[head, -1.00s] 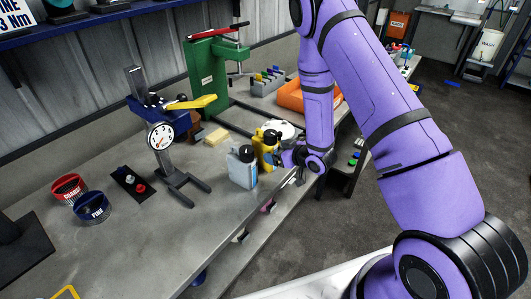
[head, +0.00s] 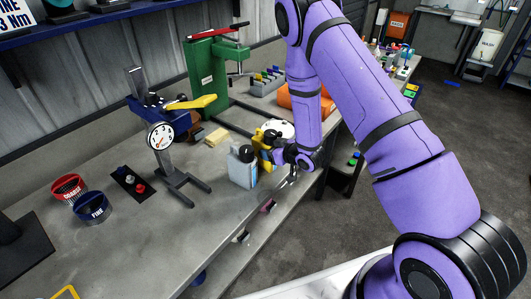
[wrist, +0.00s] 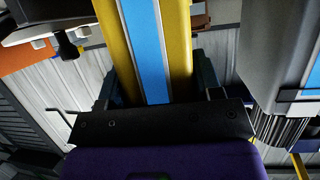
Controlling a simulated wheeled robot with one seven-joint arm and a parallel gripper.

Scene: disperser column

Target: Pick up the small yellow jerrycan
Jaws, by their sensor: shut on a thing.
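The small yellow jerrycan (head: 262,139) is near the front edge of the workbench (head: 150,235), partly hidden behind a grey jerrycan and my gripper. My gripper (head: 276,152) reaches it from the right and is shut on it. In the wrist view the yellow jerrycan's body with a blue label (wrist: 150,50) fills the middle. The fingers of my gripper (wrist: 155,88) lie on either side of it. I cannot tell whether its base touches the bench.
A grey jerrycan (head: 242,168) stands close to the left; its side (wrist: 280,50) shows in the wrist view. A dial gauge stand (head: 160,136), a green press (head: 207,75) and an orange bin (head: 306,99) stand around. The bench's front left is mostly clear.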

